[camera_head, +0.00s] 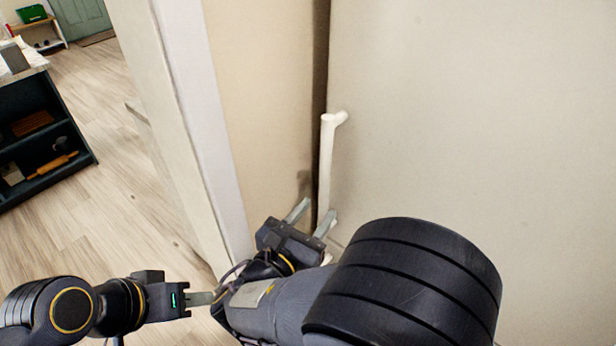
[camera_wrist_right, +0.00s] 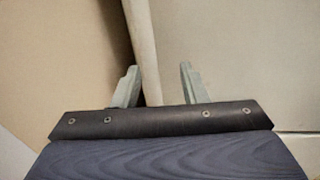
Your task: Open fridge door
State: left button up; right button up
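The fridge door (camera_head: 470,120) is a large cream panel filling the right of the head view. It looks shut, with a dark gap along its left edge. Its white vertical handle (camera_head: 326,160) stands near that edge. My right gripper (camera_head: 314,214) is open at the handle's lower part. In the right wrist view the handle (camera_wrist_right: 143,50) runs down between the two fingers (camera_wrist_right: 158,84), nearer the left one. Whether a finger touches it I cannot tell. My left gripper (camera_head: 200,298) is at the lower left, away from the handle; its fingers look close together and are partly hidden by my right arm.
A beige panel (camera_head: 265,90) and a white wall edge (camera_head: 200,110) stand left of the fridge door. A dark shelf unit (camera_head: 45,130) holding several items is at the far left. Wooden floor (camera_head: 110,200) lies open between the shelf unit and wall.

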aim_at(322, 192)
jog(key=shift+n+t+y, duration=0.3)
jog(key=shift+n+t, duration=0.1)
jog(key=x, duration=0.5)
jog(key=a+x, duration=0.1)
jog(key=x, duration=0.1)
jog(key=shift+w+r+p, duration=0.1)
jog(key=shift+w+p, duration=0.3)
jog(key=shift+a, duration=0.1)
jog(key=shift+c, duration=0.5)
grip_shut()
